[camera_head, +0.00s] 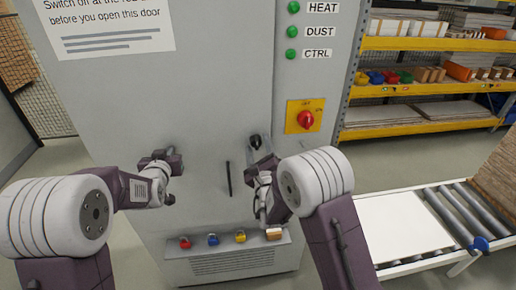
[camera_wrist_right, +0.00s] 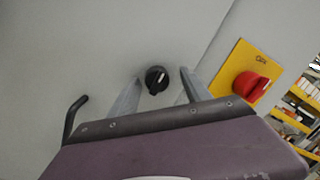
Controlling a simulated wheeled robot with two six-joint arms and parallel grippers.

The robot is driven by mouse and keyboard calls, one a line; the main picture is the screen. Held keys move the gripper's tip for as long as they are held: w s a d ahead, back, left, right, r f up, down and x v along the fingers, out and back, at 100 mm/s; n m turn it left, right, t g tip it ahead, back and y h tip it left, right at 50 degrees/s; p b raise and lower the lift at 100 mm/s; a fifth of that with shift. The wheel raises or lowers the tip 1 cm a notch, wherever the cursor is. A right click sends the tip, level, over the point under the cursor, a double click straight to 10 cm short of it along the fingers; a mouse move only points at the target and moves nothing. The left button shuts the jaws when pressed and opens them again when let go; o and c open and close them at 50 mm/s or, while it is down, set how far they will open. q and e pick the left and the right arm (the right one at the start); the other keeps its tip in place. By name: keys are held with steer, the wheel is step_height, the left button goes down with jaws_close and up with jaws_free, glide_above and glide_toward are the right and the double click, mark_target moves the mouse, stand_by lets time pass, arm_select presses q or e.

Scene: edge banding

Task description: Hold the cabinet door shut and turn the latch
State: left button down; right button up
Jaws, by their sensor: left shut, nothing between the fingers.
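The grey cabinet door (camera_head: 190,95) fills the middle of the head view and looks closed. The latch is a black round knob with a white mark (camera_head: 255,141); it also shows in the right wrist view (camera_wrist_right: 157,79). A black bar handle (camera_head: 228,178) is left of and below it. My left gripper (camera_head: 172,157) is shut and empty at the door's face, left of the handle; I cannot tell whether it touches. My right gripper (camera_wrist_right: 158,90) is open, a finger on each side of the knob, with gaps showing between fingers and knob.
A red rotary switch (camera_head: 306,119) on a yellow plate is right of the latch. Coloured items (camera_head: 240,236) sit on a ledge below the door. A roller conveyor (camera_head: 455,215) stands at the right, with yellow shelving (camera_head: 420,88) behind.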

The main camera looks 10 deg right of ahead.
arm_select(q)
steer(key=shift+w+r, duration=0.15)
steer(key=shift+r, duration=0.15)
arm_select(e)
steer(key=shift+a, duration=0.1)
steer(key=s, duration=0.8)
steer(key=shift+f, duration=0.35)
arm_select(q)
steer(key=s+b, duration=0.2)
steer(key=s, duration=0.6)
steer(key=shift+f, duration=0.4)
arm_select(e)
steer(key=shift+w+f, duration=0.25)
steer(key=shift+f, duration=0.95)
arm_select(q)
steer(key=shift+w, duration=0.15)
